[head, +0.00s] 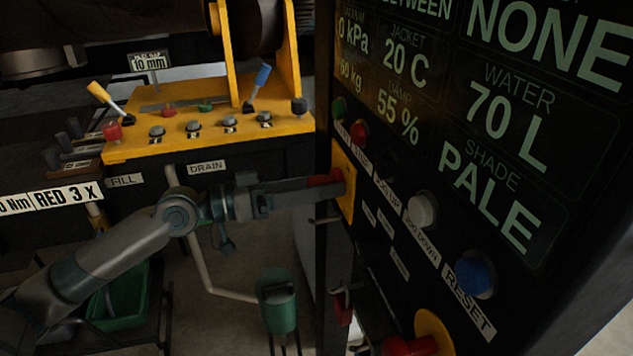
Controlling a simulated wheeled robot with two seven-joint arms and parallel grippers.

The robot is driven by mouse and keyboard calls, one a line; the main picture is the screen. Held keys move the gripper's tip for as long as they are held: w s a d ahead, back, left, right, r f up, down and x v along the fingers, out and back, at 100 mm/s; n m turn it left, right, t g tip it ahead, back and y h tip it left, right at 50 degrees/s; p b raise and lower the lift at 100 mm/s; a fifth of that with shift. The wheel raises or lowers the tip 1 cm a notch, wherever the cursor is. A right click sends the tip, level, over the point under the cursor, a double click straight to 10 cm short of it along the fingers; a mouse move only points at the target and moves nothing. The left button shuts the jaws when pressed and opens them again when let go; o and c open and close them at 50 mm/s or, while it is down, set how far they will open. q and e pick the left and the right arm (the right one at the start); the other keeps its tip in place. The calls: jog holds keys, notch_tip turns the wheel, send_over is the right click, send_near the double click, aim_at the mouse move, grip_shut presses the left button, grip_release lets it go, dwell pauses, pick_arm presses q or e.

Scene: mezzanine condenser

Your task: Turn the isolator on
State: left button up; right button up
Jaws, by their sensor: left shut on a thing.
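The isolator is a red handle (336,175) on a yellow plate (345,196), on the left side of the dark control panel (400,285). My left gripper (318,187) reaches in from the left and is shut on the red handle. The jaws cover much of the handle, so its exact angle is hard to tell. My right gripper is not in view.
The panel carries green, red, white and blue buttons, with a RESET label (468,300) by the blue one (475,277). A red knob (410,346) sits low on the panel. A yellow console (210,140) with levers stands behind my arm.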

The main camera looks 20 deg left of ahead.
pick_arm(q)
jog(key=shift+n+p, duration=0.6)
jog(key=shift+n, duration=1.1)
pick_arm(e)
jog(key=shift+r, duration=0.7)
pick_arm(q)
jog(key=o, duration=1)
jog(key=shift+o, duration=0.2)
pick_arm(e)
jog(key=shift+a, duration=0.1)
pick_arm(q)
jog(key=shift+s+a+f+b, duration=0.2)
jog(key=shift+s+a+b, duration=0.15)
jog(key=shift+a+b, duration=0.3)
pick_arm(e)
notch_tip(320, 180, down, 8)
jog(key=b, duration=0.6)
pick_arm(q)
jog(key=b+v, duration=0.4)
jog(key=v, duration=1.2)
jog(key=shift+r, duration=0.2)
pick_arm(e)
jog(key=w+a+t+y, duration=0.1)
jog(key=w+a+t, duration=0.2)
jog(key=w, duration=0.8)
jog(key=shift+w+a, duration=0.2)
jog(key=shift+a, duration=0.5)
